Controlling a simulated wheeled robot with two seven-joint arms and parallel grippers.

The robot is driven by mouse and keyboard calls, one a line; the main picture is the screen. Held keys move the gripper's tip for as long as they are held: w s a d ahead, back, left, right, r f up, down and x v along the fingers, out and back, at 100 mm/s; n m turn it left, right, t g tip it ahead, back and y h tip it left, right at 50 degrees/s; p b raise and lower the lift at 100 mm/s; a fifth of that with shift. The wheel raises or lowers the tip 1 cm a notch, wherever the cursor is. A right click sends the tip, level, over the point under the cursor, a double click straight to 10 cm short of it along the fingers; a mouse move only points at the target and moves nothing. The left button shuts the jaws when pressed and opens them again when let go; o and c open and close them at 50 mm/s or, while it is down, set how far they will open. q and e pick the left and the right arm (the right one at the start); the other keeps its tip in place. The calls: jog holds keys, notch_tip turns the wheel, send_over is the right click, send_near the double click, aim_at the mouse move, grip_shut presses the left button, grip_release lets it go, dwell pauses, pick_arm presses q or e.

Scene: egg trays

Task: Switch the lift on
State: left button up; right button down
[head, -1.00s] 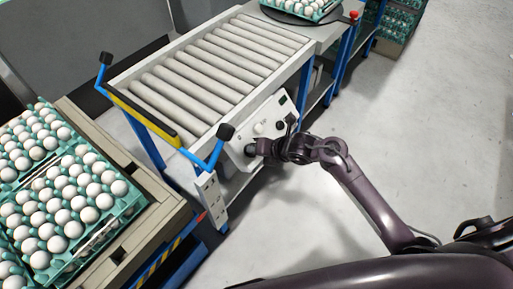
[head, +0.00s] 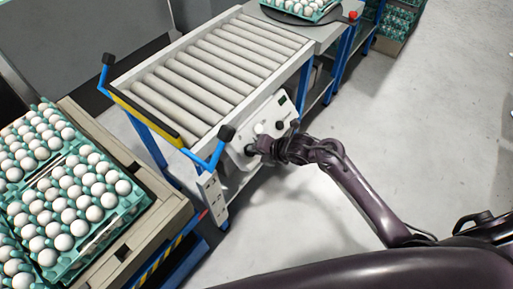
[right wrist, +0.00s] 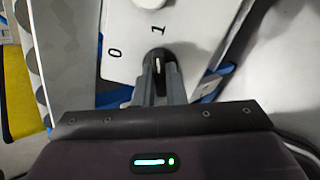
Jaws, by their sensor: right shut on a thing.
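The white control panel (head: 270,112) sits on the side of the roller conveyor. In the right wrist view, a black rotary switch (right wrist: 157,56) with a white pointer mark stands on the panel, next to the printed labels 0 and 1. Its mark points up, roughly toward the 1. My right gripper (right wrist: 158,78) is shut on this switch, with a grey finger on each side. In the head view, my right gripper (head: 261,147) reaches the panel's lower part and partly hides the switch. My left gripper is in neither view.
The roller conveyor (head: 215,62) is empty, with a blue and yellow handle frame (head: 143,106) at its near end. Egg trays (head: 130,212) stand on a wooden-edged table at left. Another tray of eggs lies at the far end. Open floor (head: 390,130) is at right.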

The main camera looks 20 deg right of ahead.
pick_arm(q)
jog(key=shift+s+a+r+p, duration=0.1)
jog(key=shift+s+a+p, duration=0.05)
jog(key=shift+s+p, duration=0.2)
pick_arm(e)
jog(key=shift+m, duration=0.4)
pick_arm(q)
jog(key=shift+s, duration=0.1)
pick_arm(e)
jog(key=shift+m, duration=0.3)
jog(key=shift+m+p, duration=0.3)
jog(key=shift+p, duration=0.1)
jog(key=shift+m, duration=0.3)
jog(key=shift+m+p, duration=0.6)
jog(key=shift+p, duration=0.1)
jog(key=c, duration=1.9)
grip_release()
jog(key=shift+c, duration=0.2)
jog(key=o, duration=0.5)
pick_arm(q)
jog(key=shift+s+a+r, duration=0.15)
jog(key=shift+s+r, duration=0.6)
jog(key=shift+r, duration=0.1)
pick_arm(e)
jog(key=shift+o, duration=0.2)
